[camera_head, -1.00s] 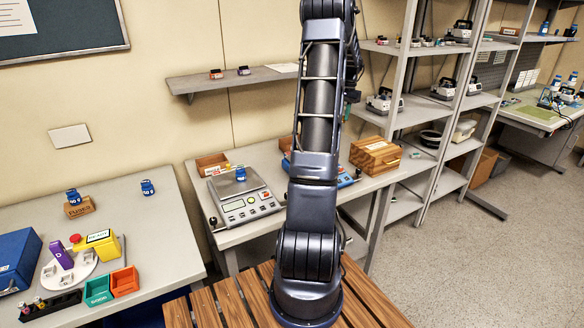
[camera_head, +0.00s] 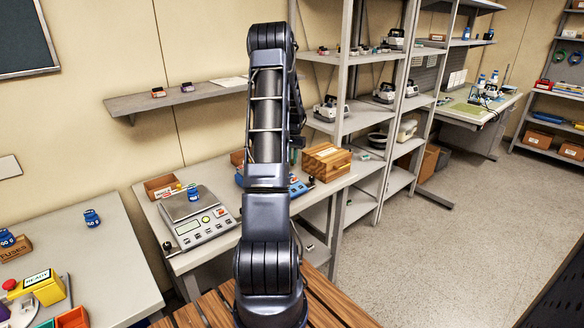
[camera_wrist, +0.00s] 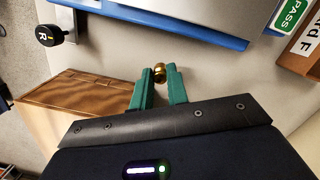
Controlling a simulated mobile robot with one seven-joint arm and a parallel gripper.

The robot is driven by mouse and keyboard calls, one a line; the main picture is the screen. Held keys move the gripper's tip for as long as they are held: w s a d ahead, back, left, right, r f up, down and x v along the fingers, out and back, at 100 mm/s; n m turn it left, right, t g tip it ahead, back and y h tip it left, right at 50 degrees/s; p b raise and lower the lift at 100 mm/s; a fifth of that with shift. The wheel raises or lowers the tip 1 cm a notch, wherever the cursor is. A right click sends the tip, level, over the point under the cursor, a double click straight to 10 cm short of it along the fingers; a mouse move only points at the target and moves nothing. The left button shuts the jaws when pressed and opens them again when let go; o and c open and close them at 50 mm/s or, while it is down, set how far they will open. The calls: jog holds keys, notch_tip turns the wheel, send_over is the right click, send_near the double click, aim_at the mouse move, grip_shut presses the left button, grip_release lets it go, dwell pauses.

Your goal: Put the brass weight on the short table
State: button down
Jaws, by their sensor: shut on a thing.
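The brass weight (camera_wrist: 159,73) is a small, shiny gold piece between the green fingertips of my gripper (camera_wrist: 158,82) in the wrist view. The fingers are shut on it, above a pale grey surface. In the head view my own arm stands in front and the weight cannot be made out. Two grey tables show there: a left table (camera_head: 105,250) and a middle table (camera_head: 165,255) carrying a scale. I cannot tell which one is the short table.
A digital scale (camera_head: 208,225) and a striped wooden box (camera_head: 326,161) stand on the middle table. The wrist view shows a wooden box (camera_wrist: 75,95), a black knob (camera_wrist: 50,35) and a blue edge (camera_wrist: 190,30) nearby. Grey shelving (camera_head: 345,125) stands right; open floor (camera_head: 450,240) lies beyond.

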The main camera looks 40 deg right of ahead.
jog(key=shift+f, duration=2.2)
jog(key=shift+f, duration=0.15)
jog(key=c, duration=1.4)
grip_release()
jog(key=shift+o, duration=0.2)
